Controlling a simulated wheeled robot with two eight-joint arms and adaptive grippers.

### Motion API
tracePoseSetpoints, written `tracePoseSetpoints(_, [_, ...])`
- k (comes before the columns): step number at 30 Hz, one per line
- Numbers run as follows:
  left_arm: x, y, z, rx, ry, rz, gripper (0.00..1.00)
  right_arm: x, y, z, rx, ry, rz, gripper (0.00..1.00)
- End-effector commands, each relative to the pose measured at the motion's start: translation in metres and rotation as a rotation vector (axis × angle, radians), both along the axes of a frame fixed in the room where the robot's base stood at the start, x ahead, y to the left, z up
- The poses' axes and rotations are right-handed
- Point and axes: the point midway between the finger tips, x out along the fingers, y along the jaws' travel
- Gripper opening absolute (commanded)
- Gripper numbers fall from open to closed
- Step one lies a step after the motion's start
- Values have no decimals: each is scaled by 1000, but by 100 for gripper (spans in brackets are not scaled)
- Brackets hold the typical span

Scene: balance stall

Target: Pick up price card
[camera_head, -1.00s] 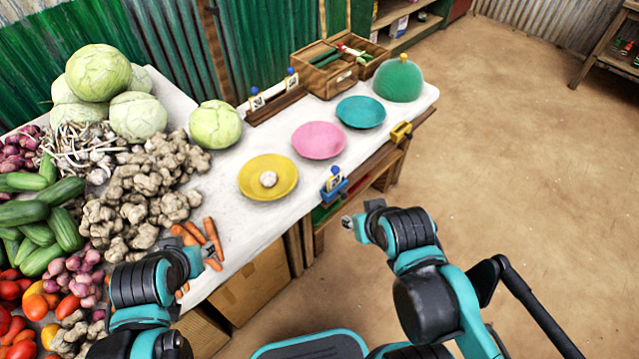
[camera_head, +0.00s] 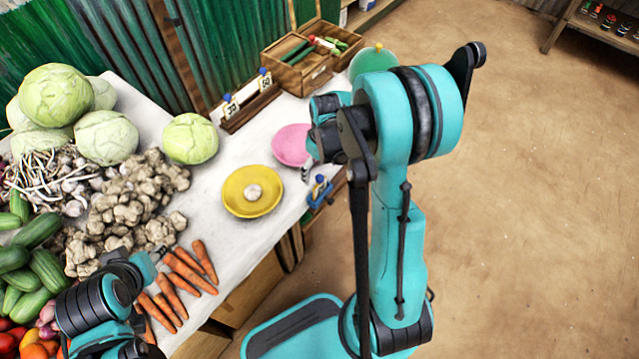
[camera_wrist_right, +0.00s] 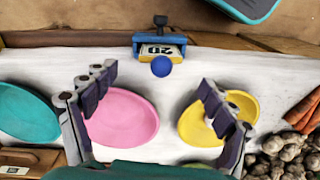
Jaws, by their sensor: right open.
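A price card with a blue ball on top stands in a blue clip (camera_head: 319,190) at the table's front edge. In the right wrist view the card (camera_wrist_right: 160,50) is pale, reads "20", and lies beyond the fingertips, centred between them. My right gripper (camera_wrist_right: 155,95) is open and empty over the table. In the head view its fingertips (camera_head: 306,172) show just beside the clip, partly hidden by my arm. Two more price cards (camera_head: 232,106) (camera_head: 265,80) with blue balls stand in a wooden rack at the back. My left gripper (camera_head: 157,258) is by the carrots.
A yellow plate (camera_head: 243,205) holding a pale bulb is left of the clip. A pink plate (camera_head: 289,145) is behind it; a teal plate (camera_wrist_right: 22,112) shows in the wrist view. Carrots (camera_head: 185,270) and vegetable heaps fill the left. A wooden crate (camera_head: 300,70) stands at the back.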

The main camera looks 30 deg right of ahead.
Motion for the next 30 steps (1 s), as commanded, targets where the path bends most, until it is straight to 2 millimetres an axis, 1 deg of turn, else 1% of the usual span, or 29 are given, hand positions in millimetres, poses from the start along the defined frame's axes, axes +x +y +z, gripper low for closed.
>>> tracePoseSetpoints(1, [0, 0, 3, 0, 0, 0, 40, 1, -4, -6, 5, 13, 5, 84])
tracePoseSetpoints(5, [0, 0, 2, 0, 0, 0, 40, 1, -7, -20, 13, 33, 15, 84])
tracePoseSetpoints(9, [0, 0, -5, 0, 0, 0, 40, 0, -6, -37, 14, 36, 17, 84])
tracePoseSetpoints(16, [0, 0, -16, 0, 0, 0, 40, 0, -2, -60, 14, 35, 18, 84])
tracePoseSetpoints(22, [0, 0, -33, 0, 0, 0, 40, 1, 2, -91, 13, 35, 17, 84])
tracePoseSetpoints(25, [0, 0, -34, 0, 0, 0, 40, 0, 3, -96, 13, 35, 17, 84])
tracePoseSetpoints(30, [0, 0, -33, 0, 0, 0, 40, 0, 3, -94, 13, 35, 16, 84])
